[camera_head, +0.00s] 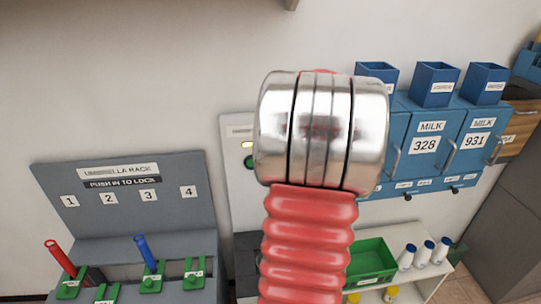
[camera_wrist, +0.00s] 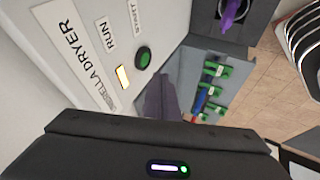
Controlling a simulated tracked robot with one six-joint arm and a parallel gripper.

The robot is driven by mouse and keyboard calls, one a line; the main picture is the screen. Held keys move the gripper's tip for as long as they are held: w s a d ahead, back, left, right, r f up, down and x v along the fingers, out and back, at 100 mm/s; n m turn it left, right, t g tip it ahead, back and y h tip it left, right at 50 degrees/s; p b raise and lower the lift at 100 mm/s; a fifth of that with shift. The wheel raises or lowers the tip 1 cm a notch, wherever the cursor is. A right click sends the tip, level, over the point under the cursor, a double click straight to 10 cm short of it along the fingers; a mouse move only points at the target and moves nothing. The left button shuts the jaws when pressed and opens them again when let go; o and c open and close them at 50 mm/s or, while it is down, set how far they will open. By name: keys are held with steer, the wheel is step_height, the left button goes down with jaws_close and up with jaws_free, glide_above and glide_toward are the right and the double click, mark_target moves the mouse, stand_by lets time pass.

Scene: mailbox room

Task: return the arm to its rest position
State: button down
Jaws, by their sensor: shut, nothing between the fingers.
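My arm fills the middle of the head view, with a silver joint (camera_head: 320,130) above a red ribbed sleeve (camera_head: 308,245). It is raised in front of the wall and hides part of the white panel behind it. In the wrist view the dark body of my gripper (camera_wrist: 160,145) spans the bottom edge, with a small lit display. My gripper is shut and holds nothing. It faces the white umbrella dryer panel (camera_wrist: 85,45), which has a lit yellow lamp and a green button (camera_wrist: 143,58).
A grey umbrella rack (camera_head: 130,205) with red (camera_head: 60,257) and blue (camera_head: 146,252) handles stands at left. Blue milk lockers (camera_head: 425,140), a green crate (camera_head: 372,262) and white bottles (camera_head: 425,252) are at right. A purple item (camera_wrist: 232,12) shows at top in the wrist view.

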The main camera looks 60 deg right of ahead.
stand_by(0.5)
steer(key=s+a+f+m+g, duration=0.2)
steer(key=s+a+f+m, duration=0.3)
steer(key=m, duration=0.4)
steer(key=a+r, duration=0.2)
steer(key=a, duration=1.2)
steer(key=s+a+r+n, duration=0.1)
steer(key=a+r, duration=0.2)
steer(key=a, duration=1.1)
steer(key=a+r, duration=0.3)
steer(key=a, duration=1.2)
steer(key=shift+s+r+n+y, duration=0.15)
steer(key=shift+r+n+y, duration=0.15)
steer(key=shift+y, duration=0.1)
steer(key=shift+d, duration=0.1)
